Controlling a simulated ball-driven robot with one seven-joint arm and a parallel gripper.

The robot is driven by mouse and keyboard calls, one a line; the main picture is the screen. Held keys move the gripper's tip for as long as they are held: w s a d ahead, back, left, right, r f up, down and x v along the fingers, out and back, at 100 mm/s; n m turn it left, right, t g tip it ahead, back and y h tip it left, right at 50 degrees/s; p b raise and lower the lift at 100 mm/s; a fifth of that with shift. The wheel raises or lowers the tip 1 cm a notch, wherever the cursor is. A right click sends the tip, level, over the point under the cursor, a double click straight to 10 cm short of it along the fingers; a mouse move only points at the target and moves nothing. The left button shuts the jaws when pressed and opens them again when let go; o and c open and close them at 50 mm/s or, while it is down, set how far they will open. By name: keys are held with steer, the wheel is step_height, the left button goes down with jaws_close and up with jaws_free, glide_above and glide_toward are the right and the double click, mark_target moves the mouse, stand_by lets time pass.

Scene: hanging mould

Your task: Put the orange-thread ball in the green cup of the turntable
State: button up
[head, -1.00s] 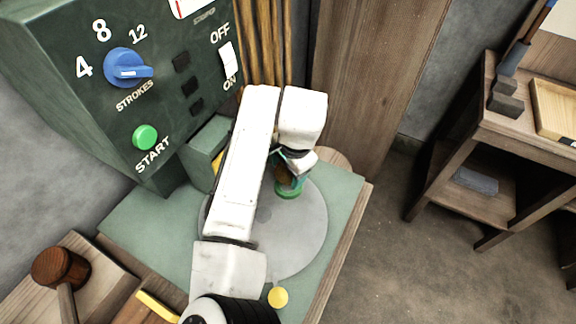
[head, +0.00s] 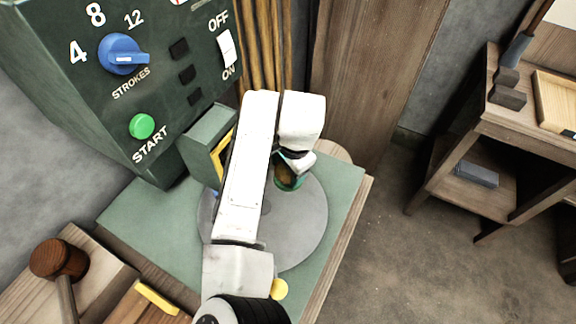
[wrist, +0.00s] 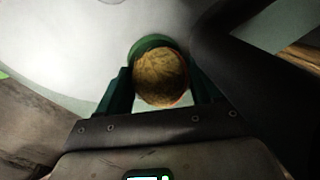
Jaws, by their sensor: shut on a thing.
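My gripper (wrist: 162,92) is shut on a brownish-orange ball (wrist: 160,75), with a dark green finger on each side of it. In the wrist view the ball overlaps the green cup (wrist: 149,42), whose far rim shows behind it. I cannot tell whether the ball rests in the cup or is just above it. In the head view the ball (head: 286,174) shows small below my wrist, at the cup (head: 293,186). The cup stands on the grey round turntable (head: 303,222). My arm hides much of the turntable's left part.
A dark green control box (head: 165,85) with a blue strokes knob (head: 123,56) and green start button (head: 142,126) stands at the left. A yellow disc (head: 279,289) lies near the turntable's front edge. A mallet (head: 60,260) lies front left.

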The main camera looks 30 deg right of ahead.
steer(key=o, duration=1.2)
steer(key=shift+r, duration=0.1)
steer(key=r, duration=0.3)
steer(key=s+r, duration=0.1)
steer(key=r, duration=0.3)
steer(key=s+r, duration=0.1)
steer(key=r, duration=0.2)
steer(key=shift+d+r, duration=0.2)
steer(key=shift+d, duration=0.05)
